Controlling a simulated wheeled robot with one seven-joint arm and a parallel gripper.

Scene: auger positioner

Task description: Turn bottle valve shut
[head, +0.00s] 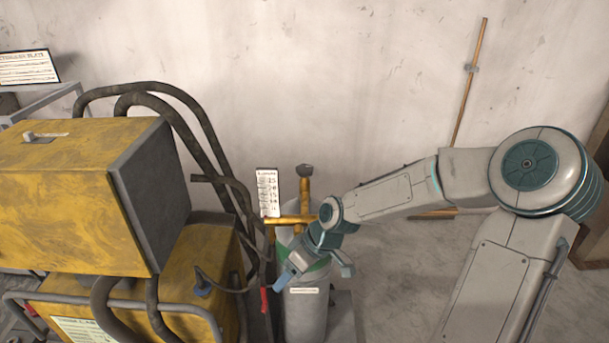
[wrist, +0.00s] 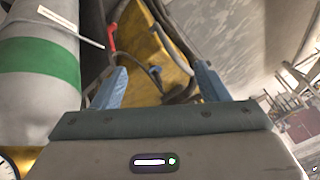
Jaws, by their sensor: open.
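The grey gas bottle (head: 305,312) with a green band stands upright beside the yellow machine. A brass-yellow valve fitting (head: 288,220) sits at its top, with a dark knob (head: 304,170) on a stem above it. My gripper (head: 287,272) is in front of the bottle's upper part, below the fitting. In the wrist view my gripper (wrist: 158,86) is open, its two blue fingers apart with nothing held between them. The bottle (wrist: 38,85) lies to the left of the fingers there. The valve knob is not visible in the wrist view.
The yellow machine (head: 75,185) with thick dark hoses (head: 190,115) fills the left. A red-handled cable end (head: 264,300) hangs beside the bottle and shows in the wrist view (wrist: 112,38). A scale card (head: 268,192) stands behind. A wooden pole (head: 470,85) leans on the wall.

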